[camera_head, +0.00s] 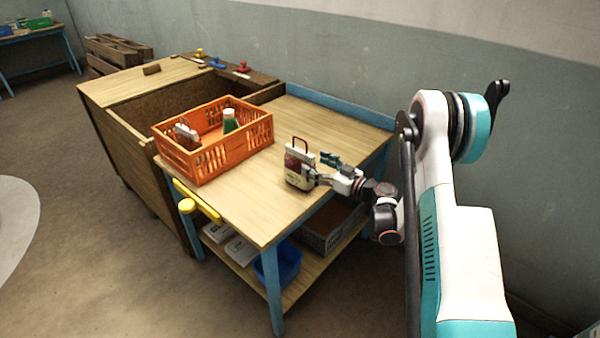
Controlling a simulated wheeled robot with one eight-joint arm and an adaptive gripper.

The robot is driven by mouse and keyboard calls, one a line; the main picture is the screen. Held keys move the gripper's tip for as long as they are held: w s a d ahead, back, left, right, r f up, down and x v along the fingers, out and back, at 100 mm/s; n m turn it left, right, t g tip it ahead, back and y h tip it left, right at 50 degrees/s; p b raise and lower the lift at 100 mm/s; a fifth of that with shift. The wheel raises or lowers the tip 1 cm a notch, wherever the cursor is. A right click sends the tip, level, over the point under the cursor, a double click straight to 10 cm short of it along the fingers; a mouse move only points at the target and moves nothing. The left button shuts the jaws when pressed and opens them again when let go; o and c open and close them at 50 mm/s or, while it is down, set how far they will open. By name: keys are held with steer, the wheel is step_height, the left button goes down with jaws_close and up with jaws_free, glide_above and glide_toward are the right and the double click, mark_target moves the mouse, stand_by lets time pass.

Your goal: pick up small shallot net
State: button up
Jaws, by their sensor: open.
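A small net pack (299,167), white and dark red with a reddish-brown loop handle on top, stands upright on the wooden table top. I take it for the shallot net. My gripper (313,178) is open at the pack's right side, low near the table. The fingertips are very close to the pack or touching it; I cannot tell which. The gripper partly hides the pack's right edge. A similar pack (186,136) with a handle stands inside the orange crate (222,160).
A green bottle (230,121) is also in the crate. A small dark teal thing (330,159) shows just behind my gripper. The table (235,211) is clear in front. A brown wooden bin (125,135) adjoins it. A yellow handle (198,200) sticks out at the left edge.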

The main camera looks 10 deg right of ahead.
mark_target(299, 155)
steer(key=shift+r+b+x, duration=0.15)
steer(key=shift+b+x, duration=0.45)
steer(key=shift+x, duration=1.3)
steer(key=shift+r+b+x, duration=0.1)
steer(key=shift+b+x, duration=0.45)
steer(key=shift+x, duration=1.35)
jaws_close()
